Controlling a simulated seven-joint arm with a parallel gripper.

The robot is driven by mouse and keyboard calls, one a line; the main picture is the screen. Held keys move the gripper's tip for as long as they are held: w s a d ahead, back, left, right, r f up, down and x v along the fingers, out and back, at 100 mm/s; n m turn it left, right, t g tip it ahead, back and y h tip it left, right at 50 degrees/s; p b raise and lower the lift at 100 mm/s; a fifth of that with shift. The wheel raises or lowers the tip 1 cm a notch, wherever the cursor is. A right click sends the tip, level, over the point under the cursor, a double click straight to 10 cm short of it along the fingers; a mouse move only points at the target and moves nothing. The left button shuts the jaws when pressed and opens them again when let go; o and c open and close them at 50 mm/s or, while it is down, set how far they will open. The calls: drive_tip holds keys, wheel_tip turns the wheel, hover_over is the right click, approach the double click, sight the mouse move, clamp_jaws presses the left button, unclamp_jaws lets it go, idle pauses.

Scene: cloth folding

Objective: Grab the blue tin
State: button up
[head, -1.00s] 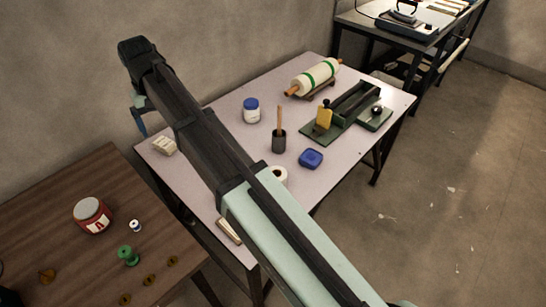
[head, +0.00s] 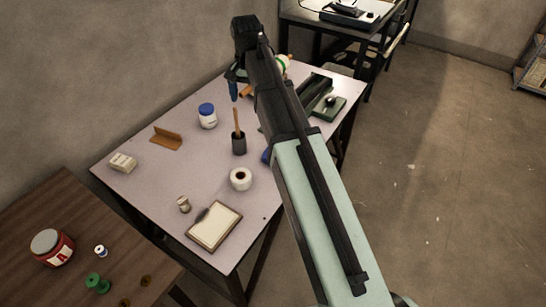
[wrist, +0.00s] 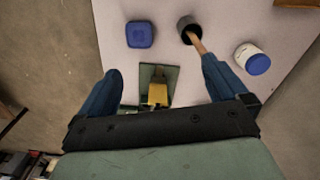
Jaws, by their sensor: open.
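The blue tin is a small squarish blue box lying on the light table. In the wrist view the blue tin (wrist: 140,35) is near the top, left of centre, beyond my fingertips. In the head view only a sliver of it (head: 265,156) shows at the left edge of my arm; the rest is hidden. My gripper (wrist: 162,66) is open with nothing between its blue fingers, above the table and apart from the tin. In the head view one blue finger of my gripper (head: 233,88) shows over the table's far part.
A dark cup with a wooden-handled tool (head: 238,143) and a blue-lidded white jar (head: 207,118) stand near the tin. A yellow block (wrist: 157,94) on a green base lies below my fingers.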

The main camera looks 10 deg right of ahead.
drive_tip(key=d+m, duration=0.2)
drive_tip(key=d, duration=0.5)
drive_tip(key=f, duration=2)
drive_tip(key=shift+s, duration=0.3)
drive_tip(key=shift+s+a+f, duration=0.1)
drive_tip(key=shift+s+f, duration=0.05)
drive_tip(key=shift+f, duration=2.6)
drive_tip(key=shift+c, duration=0.5)
drive_tip(key=c, duration=1.2)
